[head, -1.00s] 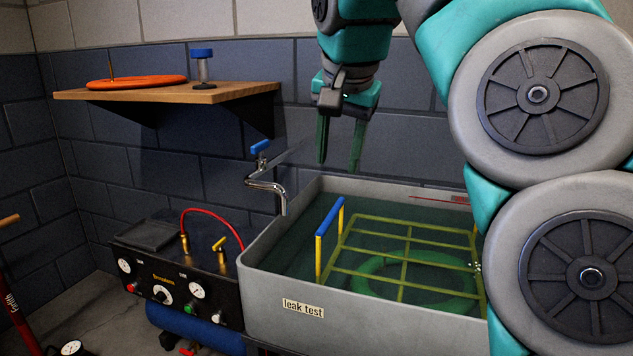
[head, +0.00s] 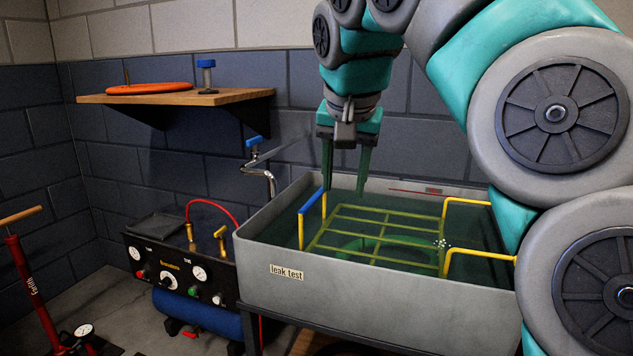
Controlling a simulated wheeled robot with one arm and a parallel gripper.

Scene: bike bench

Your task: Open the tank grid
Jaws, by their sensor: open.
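The grey tank (head: 376,291), labelled "leak test", holds dark water. A yellow grid (head: 372,222) lies flat across it, over a green ring (head: 368,247) under the water. A blue-topped handle (head: 312,199) on yellow posts stands up at the grid's left side. My gripper (head: 345,190) is open, fingers pointing down, above the rear part of the tank, to the right of the blue handle. I see nothing between its fingers, and it appears apart from the handle.
Yellow bars (head: 468,202) rise at the tank's right side, near my arm. A tap (head: 262,170) stands behind the tank's left rear. A wooden shelf (head: 180,97) with an orange disc (head: 149,88) is on the wall. A gauge panel (head: 180,275) and a red pump (head: 33,280) stand left.

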